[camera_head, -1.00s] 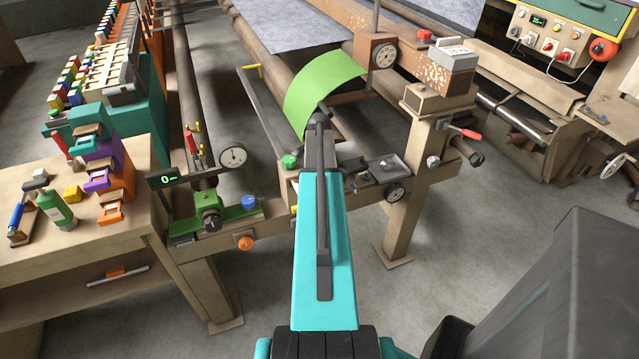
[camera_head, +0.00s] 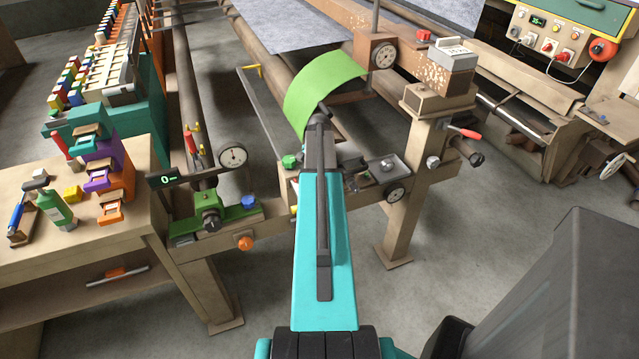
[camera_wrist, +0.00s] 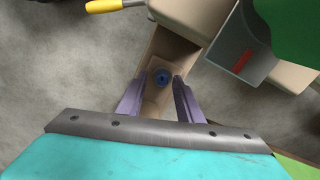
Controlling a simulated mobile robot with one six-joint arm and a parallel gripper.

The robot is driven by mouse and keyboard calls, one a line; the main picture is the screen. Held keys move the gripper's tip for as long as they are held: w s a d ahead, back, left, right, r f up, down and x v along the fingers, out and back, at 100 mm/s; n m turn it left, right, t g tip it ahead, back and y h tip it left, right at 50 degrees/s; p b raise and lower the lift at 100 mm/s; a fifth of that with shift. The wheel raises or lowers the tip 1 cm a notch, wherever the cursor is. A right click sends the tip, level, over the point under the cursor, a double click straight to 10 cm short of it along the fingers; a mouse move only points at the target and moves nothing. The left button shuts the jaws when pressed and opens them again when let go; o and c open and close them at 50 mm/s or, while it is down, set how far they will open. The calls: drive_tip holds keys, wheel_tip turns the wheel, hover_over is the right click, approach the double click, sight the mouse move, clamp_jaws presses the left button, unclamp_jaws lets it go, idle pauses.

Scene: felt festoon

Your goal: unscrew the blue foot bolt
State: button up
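The blue foot bolt (camera_wrist: 162,77) shows in the wrist view as a small round blue head with a dark centre. It sits on a tan foot plate (camera_wrist: 152,103). My gripper (camera_wrist: 157,85) has two purple fingers that stand apart, one to each side of the bolt in the picture. The bolt looks a little beyond the fingertips; I see no contact. In the head view my arm hides the gripper and this bolt.
A yellow-handled tool (camera_wrist: 104,5) lies at the wrist view's top left, and a grey part with a red mark (camera_wrist: 242,62) at the right. In the head view, a blue knob (camera_head: 249,202) and an orange knob (camera_head: 245,243) are on the frame left of my arm.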

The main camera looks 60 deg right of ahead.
drive_tip(key=shift+w+r, duration=0.15)
drive_tip(key=shift+r, duration=0.05)
drive_tip(key=shift+d+r, duration=0.1)
drive_tip(key=shift+r, duration=0.45)
wheel_tip(320, 180, up, 12)
drive_tip(key=b, duration=0.2)
drive_tip(key=shift+r, duration=0.15)
idle(0.7)
